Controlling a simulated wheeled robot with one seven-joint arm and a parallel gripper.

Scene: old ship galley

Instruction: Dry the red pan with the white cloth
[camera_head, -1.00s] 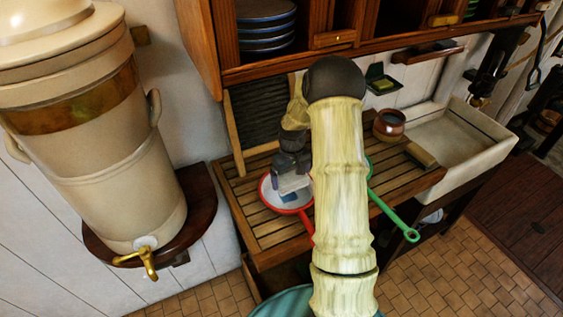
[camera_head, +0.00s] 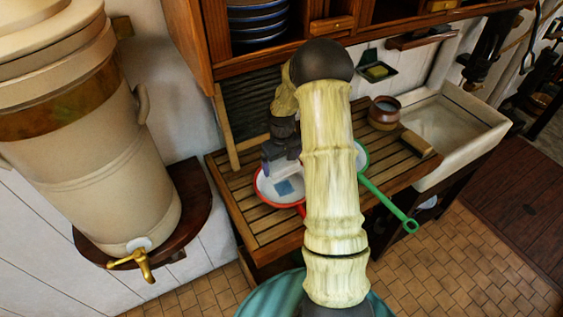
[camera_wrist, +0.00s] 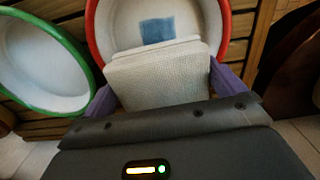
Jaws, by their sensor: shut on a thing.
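The red pan (camera_head: 263,193) lies on the slatted wooden drainboard, with a white inside and a red rim. A blue patch (camera_head: 284,188) shows on its inner floor; it also shows in the wrist view (camera_wrist: 157,30). My gripper (camera_head: 282,158) is over the far part of the pan. In the wrist view its purple fingers are shut on the folded white cloth (camera_wrist: 158,74), which covers the near part of the red pan (camera_wrist: 95,35). I cannot tell whether the cloth touches the pan. My arm hides part of the pan's right side and handle.
A green-rimmed pan (camera_head: 366,184) lies right of the red one, partly behind my arm. A brown pot (camera_head: 383,112) and a brush-like block (camera_head: 416,144) stand further right, before the white sink (camera_head: 478,137). A washboard (camera_head: 250,103) leans behind. A large urn (camera_head: 95,150) stands left.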

